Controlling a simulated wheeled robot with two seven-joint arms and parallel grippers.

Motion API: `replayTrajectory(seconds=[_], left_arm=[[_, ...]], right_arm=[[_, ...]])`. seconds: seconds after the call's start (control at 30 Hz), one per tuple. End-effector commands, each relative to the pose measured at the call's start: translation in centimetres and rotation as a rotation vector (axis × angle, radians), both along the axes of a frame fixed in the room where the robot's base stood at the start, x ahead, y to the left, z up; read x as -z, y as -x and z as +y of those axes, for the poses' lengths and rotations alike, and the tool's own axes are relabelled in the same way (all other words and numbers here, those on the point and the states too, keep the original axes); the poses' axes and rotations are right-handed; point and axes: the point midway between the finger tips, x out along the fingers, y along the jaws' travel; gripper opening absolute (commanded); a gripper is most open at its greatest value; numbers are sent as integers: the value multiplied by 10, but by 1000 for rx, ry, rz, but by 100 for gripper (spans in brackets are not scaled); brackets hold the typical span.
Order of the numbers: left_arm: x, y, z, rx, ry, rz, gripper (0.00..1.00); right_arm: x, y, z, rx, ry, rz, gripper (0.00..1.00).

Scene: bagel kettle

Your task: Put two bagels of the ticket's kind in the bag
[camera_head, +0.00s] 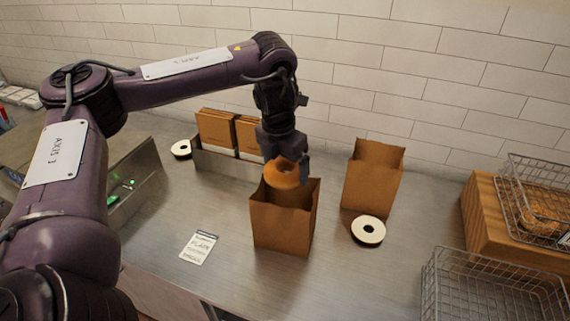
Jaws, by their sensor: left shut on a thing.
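My left gripper (286,172) is shut on a plain-looking golden-brown bagel (282,174). It holds the bagel at the mouth of an open brown paper bag (281,225) on the steel counter. The bagel's lower part is at or just inside the bag's rim; the bag's inside is mostly hidden, so I cannot tell what lies in it. A white ticket (198,247) with a dark top edge lies flat left of the bag; it appears to read "PLAIN". My right gripper is not in view.
A second open paper bag (371,178) stands to the right, with a white roll (368,230) before it. A holder of folded bags (226,162) stands behind. Wire baskets (492,287) fill the right side; one on a wooden block (482,217) holds bagels (541,216).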

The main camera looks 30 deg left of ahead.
Motion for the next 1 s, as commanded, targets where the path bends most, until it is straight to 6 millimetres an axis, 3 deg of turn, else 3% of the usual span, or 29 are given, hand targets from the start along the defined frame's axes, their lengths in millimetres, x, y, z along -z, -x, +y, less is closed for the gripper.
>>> replayTrajectory(seconds=[0.03,0.33,0.7,1.0], left_arm=[[9,0,0,0,0,-1,69],[32,0,0,0,-1,-1,69],[63,0,0,0,0,1,69],[90,0,0,0,0,0,69]], right_arm=[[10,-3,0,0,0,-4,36],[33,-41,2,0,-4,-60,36],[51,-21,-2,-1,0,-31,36],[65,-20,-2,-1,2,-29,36]])
